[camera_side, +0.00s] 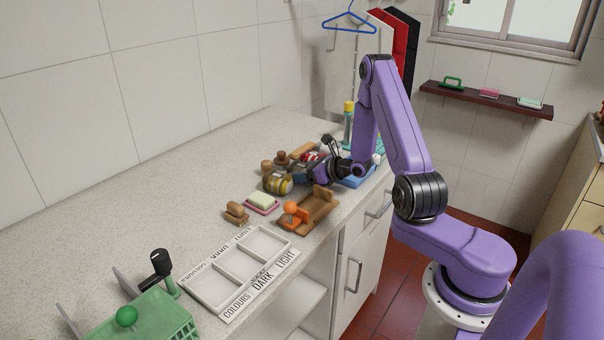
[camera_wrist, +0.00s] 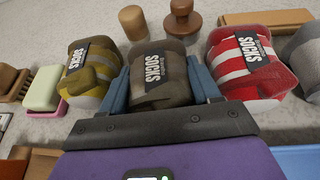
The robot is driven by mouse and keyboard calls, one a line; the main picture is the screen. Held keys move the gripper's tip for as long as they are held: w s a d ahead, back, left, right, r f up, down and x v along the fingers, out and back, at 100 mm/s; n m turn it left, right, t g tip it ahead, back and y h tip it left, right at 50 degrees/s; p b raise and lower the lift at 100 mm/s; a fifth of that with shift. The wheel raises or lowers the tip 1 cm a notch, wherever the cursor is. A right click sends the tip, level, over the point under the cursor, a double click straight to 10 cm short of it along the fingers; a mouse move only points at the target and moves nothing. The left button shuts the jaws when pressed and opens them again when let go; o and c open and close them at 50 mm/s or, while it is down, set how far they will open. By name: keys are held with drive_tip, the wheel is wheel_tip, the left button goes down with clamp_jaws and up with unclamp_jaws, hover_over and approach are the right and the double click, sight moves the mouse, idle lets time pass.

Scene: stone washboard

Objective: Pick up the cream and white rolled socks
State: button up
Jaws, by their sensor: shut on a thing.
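My gripper (camera_wrist: 161,82) is shut on a dark brown-grey rolled pair of socks (camera_wrist: 160,92) with a black "SOCKS" label; the blue fingers are on its left and right sides. A plain pale grey pair (camera_wrist: 304,55) is cut off at the right edge. I see no clearly cream and white pair. In the side view my gripper (camera_side: 300,174) is low over the counter, between the yellow striped pair (camera_side: 278,183) and the red pair (camera_side: 312,156).
A soap on a pink dish (camera_side: 262,203), a brush (camera_side: 236,212) and a wooden board with an orange-knobbed item (camera_side: 296,212) are nearby. A labelled white sorting tray (camera_side: 243,262) lies nearer the camera. The counter (camera_side: 150,190) is clear toward the wall.

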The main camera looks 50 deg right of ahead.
drive_tip(key=shift+r, duration=0.15)
drive_tip(key=shift+r, duration=0.5)
drive_tip(key=s+r, duration=0.1)
drive_tip(key=r, duration=0.1)
drive_tip(key=s+a+r, duration=0.1)
drive_tip(key=r, duration=0.1)
drive_tip(key=s+r, duration=0.2)
drive_tip(key=r, duration=0.1)
drive_tip(key=shift+a, duration=0.2)
drive_tip(key=shift+s+a+r, duration=1.8)
drive_tip(key=shift+s+r, duration=0.55)
drive_tip(key=shift+s, duration=2.05)
drive_tip(key=w+a+n+g+y, duration=0.3)
drive_tip(key=w+n+y, duration=0.1)
drive_tip(key=n+y, duration=0.25)
drive_tip(key=shift+s+a+f+n+g+y, duration=0.4)
drive_tip(key=shift+f+n+g+y, duration=0.6)
drive_tip(key=shift+f+n+g, duration=0.75)
drive_tip(key=shift+s+a+f+n+g+y, duration=0.3)
drive_tip(key=shift+a+f+n+g+y, duration=0.45)
drive_tip(key=shift+f+n+g, duration=1)
drive_tip(key=shift+s+a+f+n+g+y, duration=0.3)
drive_tip(key=shift+f+n+g+y, duration=0.9)
drive_tip(key=shift+f+n+g, duration=0.55)
